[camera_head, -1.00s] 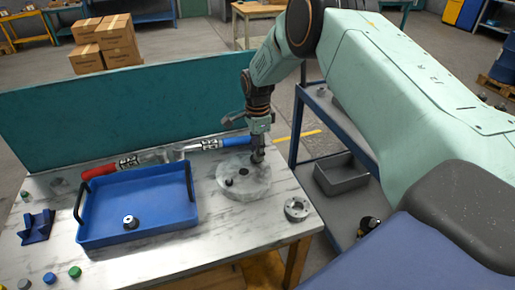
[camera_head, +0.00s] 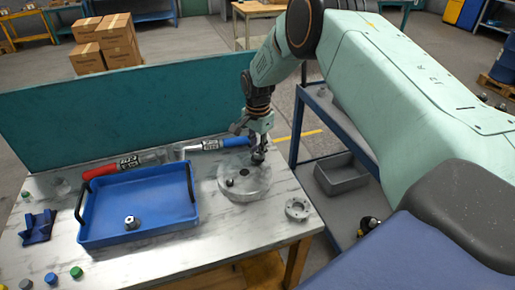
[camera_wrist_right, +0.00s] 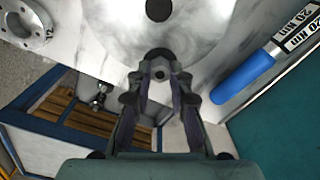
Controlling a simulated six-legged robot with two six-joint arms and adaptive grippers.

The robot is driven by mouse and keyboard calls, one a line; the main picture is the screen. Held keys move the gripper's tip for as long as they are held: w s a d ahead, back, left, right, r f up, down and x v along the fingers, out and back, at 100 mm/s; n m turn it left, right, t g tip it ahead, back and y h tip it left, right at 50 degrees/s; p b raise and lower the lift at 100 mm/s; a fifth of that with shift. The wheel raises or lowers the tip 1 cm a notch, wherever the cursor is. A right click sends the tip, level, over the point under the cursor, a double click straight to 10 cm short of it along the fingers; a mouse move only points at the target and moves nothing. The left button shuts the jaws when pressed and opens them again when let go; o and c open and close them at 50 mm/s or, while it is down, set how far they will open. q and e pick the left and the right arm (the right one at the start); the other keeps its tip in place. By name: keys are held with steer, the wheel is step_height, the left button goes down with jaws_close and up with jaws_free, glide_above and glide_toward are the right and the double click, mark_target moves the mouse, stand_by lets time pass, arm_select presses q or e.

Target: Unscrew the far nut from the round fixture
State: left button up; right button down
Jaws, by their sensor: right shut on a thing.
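The round fixture (camera_head: 245,190), a pale marbled disc, lies on the right part of the workbench. It has a dark centre hole and a small dark stud or hole (camera_head: 230,182) at its near left. My right gripper (camera_head: 258,157) points down over the fixture's far right side. In the right wrist view its fingers (camera_wrist_right: 159,82) are shut on a grey hexagonal nut (camera_wrist_right: 160,71). A dark round spot on the fixture (camera_wrist_right: 215,20) shows right by the nut; I cannot tell whether the nut still touches the fixture. My left gripper is out of view.
A blue tray (camera_head: 90,208) at left holds one metal nut (camera_head: 131,222). Torque wrenches with red (camera_head: 100,171) and blue (camera_head: 237,142) grips lie behind it. A metal flange ring (camera_head: 297,209) sits near the right table edge. A teal panel (camera_head: 120,105) closes the back.

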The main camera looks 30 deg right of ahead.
steer(key=shift+s+f, duration=0.1)
steer(key=shift+s, duration=0.05)
steer(key=n, duration=0.5)
steer(key=shift+n, duration=0.3)
steer(key=c, duration=1.6)
jaws_free()
steer(key=shift+o, duration=0.8)
steer(key=shift+s+r, duration=0.15)
steer(key=shift+r, duration=0.1)
